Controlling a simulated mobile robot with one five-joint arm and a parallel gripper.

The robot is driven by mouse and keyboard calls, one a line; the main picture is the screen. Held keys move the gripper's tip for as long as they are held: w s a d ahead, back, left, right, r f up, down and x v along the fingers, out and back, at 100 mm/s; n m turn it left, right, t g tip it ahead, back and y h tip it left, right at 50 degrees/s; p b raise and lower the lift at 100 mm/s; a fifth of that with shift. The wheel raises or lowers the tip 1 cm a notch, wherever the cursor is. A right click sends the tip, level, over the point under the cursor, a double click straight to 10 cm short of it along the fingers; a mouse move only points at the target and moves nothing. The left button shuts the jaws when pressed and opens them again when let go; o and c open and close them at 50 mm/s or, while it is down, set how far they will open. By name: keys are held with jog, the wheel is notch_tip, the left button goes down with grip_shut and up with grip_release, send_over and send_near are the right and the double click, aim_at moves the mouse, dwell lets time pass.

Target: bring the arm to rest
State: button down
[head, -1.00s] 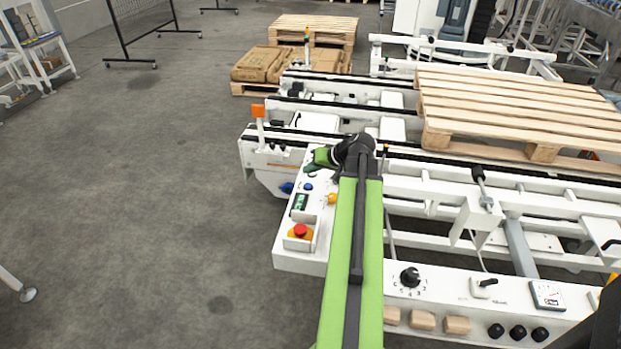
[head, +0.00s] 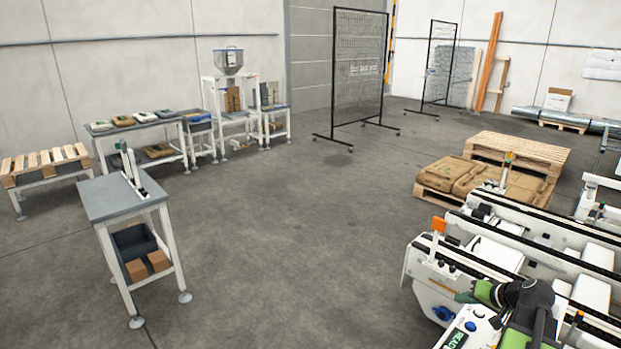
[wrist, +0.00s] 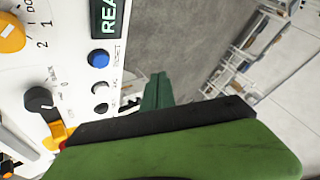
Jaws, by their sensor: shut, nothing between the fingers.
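My gripper (head: 467,297) shows at the lower right of the head view, at the end of my green and black arm, just above the white control panel (head: 452,338). In the wrist view its narrow green fingers (wrist: 157,92) are together and hold nothing. They stick out past the panel's edge, beside a blue button (wrist: 98,58) and a lit green display (wrist: 108,16). A black knob (wrist: 40,99) and a yellow knob (wrist: 10,32) are at the left. I cannot tell the exact gap between fingers and panel.
The white conveyor (head: 480,242) with an orange-topped post (head: 438,225) fills the lower right. Behind it are a pallet with brown sacks (head: 455,176) and stacked empty pallets (head: 520,150). A grey-topped table (head: 105,200) stands at the left. The floor between is clear.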

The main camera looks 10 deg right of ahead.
jog(key=w+a+r+n+y+p, duration=0.1)
jog(key=w+a, duration=0.3)
jog(key=a, duration=0.3)
jog(key=w+a+r+n+y+p, duration=0.1)
jog(key=w+a+n, duration=0.1)
jog(key=w+a, duration=0.35)
jog(key=a+n+g+p, duration=0.2)
jog(key=a+n+g, duration=0.2)
jog(key=a, duration=1.8)
jog(key=s+a+f+n+g+h+p, duration=0.2)
jog(key=s+a+g, duration=0.3)
jog(key=a, duration=0.6)
jog(key=s+d+m+h, duration=0.2)
jog(key=s+d, duration=0.2)
jog(key=shift+s+f, duration=0.25)
jog(key=shift+f, duration=0.2)
jog(key=shift+d, duration=0.15)
